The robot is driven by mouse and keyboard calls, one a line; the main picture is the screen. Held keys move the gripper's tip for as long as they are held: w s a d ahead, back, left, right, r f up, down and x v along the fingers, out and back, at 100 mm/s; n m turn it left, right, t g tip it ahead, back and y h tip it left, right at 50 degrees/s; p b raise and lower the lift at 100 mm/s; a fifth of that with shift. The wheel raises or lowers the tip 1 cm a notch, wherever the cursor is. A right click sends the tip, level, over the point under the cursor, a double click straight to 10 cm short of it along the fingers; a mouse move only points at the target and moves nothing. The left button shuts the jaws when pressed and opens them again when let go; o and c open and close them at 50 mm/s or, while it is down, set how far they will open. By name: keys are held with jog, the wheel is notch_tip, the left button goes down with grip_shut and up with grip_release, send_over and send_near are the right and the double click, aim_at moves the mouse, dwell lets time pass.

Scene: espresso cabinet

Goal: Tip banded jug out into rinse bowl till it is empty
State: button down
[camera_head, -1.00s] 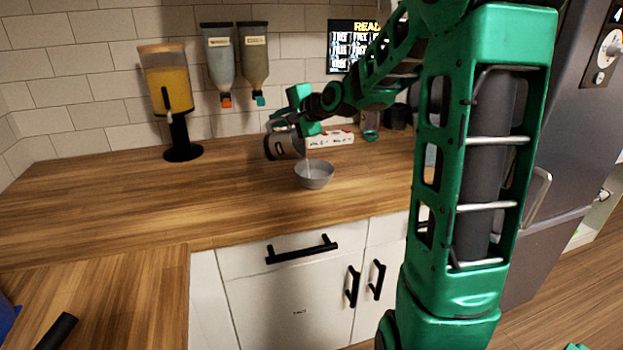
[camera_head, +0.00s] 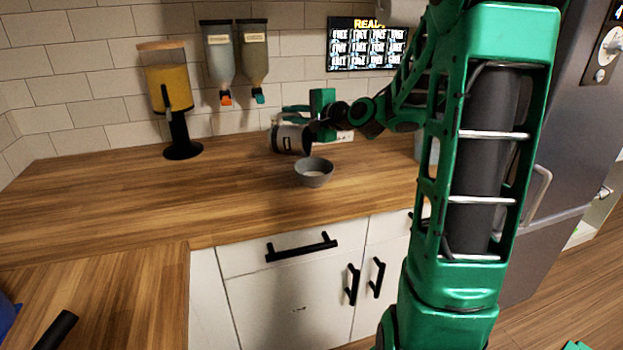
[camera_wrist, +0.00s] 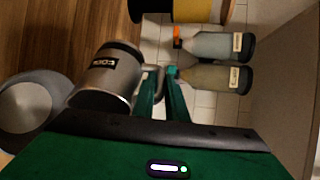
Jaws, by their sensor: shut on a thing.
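The banded jug (camera_head: 291,140) is a metal jug with dark bands. It is tilted to about level, above and just behind the grey rinse bowl (camera_head: 314,173). My gripper (camera_head: 290,114) is shut on the jug's handle. In the wrist view the jug (camera_wrist: 108,78) carries a dark label, and its handle sits between the green fingers (camera_wrist: 160,78). The bowl (camera_wrist: 62,84) is beside the jug's mouth there and holds pale liquid. No stream shows between jug and bowl. The inside of the jug is hidden.
A juice dispenser (camera_head: 167,90) stands at the back left. Two wall dispensers (camera_head: 220,60) hang behind the jug, and a lit menu screen (camera_head: 367,45) is at the right. The wooden counter (camera_head: 130,205) is clear to the left and in front of the bowl.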

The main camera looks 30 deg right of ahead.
aim_at(280, 115)
jog(key=w, duration=0.1)
jog(key=w+a+g, duration=0.2)
jog(key=shift+w+a+f+n+h, duration=0.15)
jog(key=shift+a+f+n+h, duration=0.05)
jog(key=shift+f+n+h, duration=0.15)
jog(key=shift+w+a+f+n+g+h, duration=0.25)
jog(key=shift+w+a+f+g, duration=0.1)
jog(key=shift+w+f+g, duration=0.2)
jog(key=shift+w+a+f+n+g+h, duration=0.1)
jog(key=shift+w+a+f+g+h, duration=0.1)
jog(key=shift+w+a+f+g, duration=0.3)
jog(key=shift+s+d+f, duration=0.1)
jog(key=shift+d+f, duration=0.1)
jog(key=shift+d, duration=0.05)
jog(key=shift+w+a+f+n+g+h+b, duration=0.4)
jog(key=shift+w+a+f+g+h+b, duration=0.4)
jog(key=shift+w+f+g, duration=0.75)
jog(key=shift+w+a+f+n+g+h+b, duration=0.5)
jog(key=shift+w+a+f+g+h, duration=0.5)
jog(key=shift+w+f+g, duration=0.45)
jog(key=shift+w+a+f+n+g+h+b, duration=0.3)
jog(key=shift+w+a+f+g+h+b, duration=0.55)
jog(key=shift+w+f+g, duration=0.65)
jog(key=shift+s+f+g, duration=0.1)
jog(key=shift+s+g, duration=0.05)
jog(key=shift+g, duration=0.1)
